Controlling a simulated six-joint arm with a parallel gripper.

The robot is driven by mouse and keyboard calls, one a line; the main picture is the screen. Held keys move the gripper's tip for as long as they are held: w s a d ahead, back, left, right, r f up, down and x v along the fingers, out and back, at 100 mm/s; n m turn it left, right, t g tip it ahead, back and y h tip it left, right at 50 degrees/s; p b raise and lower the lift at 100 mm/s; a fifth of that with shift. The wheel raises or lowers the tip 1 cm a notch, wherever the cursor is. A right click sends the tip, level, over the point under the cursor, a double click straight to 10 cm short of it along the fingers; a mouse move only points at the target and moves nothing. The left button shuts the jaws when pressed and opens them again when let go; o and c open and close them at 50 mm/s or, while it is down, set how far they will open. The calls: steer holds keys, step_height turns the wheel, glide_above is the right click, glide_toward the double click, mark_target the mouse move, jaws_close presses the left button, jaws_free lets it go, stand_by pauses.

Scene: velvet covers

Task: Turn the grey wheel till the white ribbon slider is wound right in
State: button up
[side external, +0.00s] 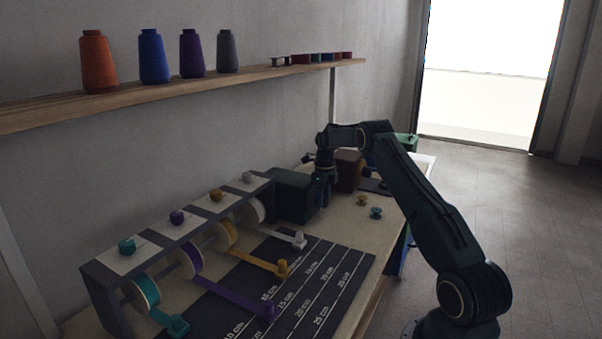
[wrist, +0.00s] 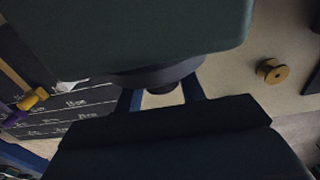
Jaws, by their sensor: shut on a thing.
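The white ribbon slider (side external: 299,240) sits on the dark measuring mat at the end of its short white ribbon, near the dark green housing. In the wrist view only a bit of the white slider (wrist: 70,85) shows past the housing edge. A dark grey round part (wrist: 168,78), seemingly the wheel, projects from the housing. My gripper (side external: 321,200) is at the housing's right side. In the wrist view its blue fingers (wrist: 162,97) stand either side of the round part, shut on it. The exact contact is partly hidden. A small grey knob (side external: 249,177) tops the rack beside the white reel.
The dark green housing (side external: 291,195) stands close beside my gripper. Gold (side external: 283,268), purple (side external: 267,311) and teal (side external: 178,325) sliders lie on the mat (side external: 335,262). Loose spools (side external: 362,200) and a brown block (side external: 348,170) are to the right. A shelf with thread cones runs above.

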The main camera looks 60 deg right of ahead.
steer(key=o, duration=1)
steer(key=shift+c, duration=0.2)
steer(key=shift+r, duration=0.1)
step_height(320, 180, up, 12)
steer(key=shift+d, duration=0.15)
